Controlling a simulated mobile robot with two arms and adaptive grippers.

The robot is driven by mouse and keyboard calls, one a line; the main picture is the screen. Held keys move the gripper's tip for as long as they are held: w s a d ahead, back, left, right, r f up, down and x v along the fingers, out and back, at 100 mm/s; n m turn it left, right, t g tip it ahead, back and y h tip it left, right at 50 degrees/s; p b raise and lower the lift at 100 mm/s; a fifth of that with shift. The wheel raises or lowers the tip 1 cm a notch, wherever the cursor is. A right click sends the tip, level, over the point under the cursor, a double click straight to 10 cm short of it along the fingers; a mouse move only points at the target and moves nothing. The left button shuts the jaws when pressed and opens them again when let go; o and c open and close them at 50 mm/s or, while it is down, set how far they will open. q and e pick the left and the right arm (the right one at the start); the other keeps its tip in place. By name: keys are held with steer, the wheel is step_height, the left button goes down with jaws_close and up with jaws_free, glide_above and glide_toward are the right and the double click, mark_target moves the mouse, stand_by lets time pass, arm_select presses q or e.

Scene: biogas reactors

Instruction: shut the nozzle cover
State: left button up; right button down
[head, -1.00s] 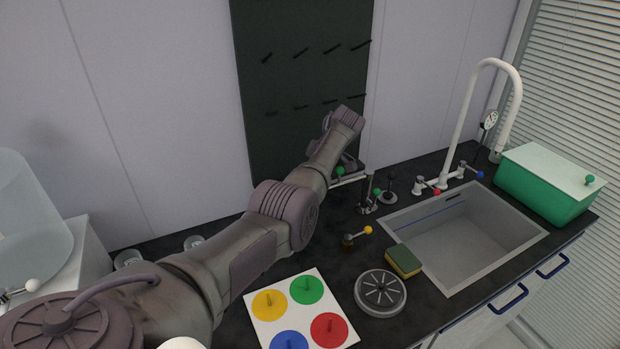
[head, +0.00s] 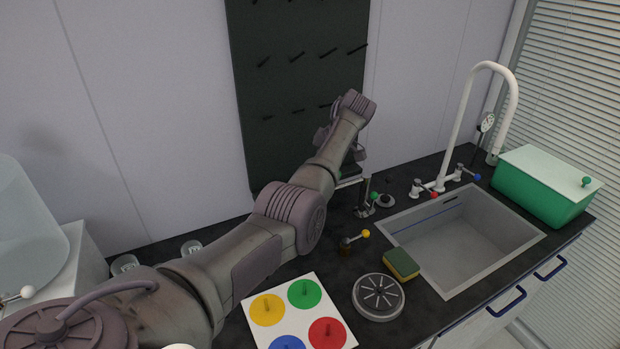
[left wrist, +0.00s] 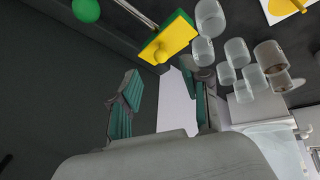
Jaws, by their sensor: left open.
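My left arm reaches across the counter toward the dark panel. A small fixture with a green knob (head: 374,196) stands below and slightly right of the gripper, beside a dark round base (head: 386,201). A green ball (left wrist: 86,10) shows at the top of the left wrist view. I cannot tell for certain which part is the nozzle cover.
The sink (head: 465,235) with a white faucet (head: 460,115) is to the right. A green box (head: 540,190), a sponge (head: 402,263), a round drain-like disc (head: 378,297) and a board of coloured discs (head: 345,340) are nearby. Pegs stick out of the dark panel (head: 295,80).

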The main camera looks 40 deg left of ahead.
arm_select(q)
steer(key=v, duration=0.6)
stand_by(0.4)
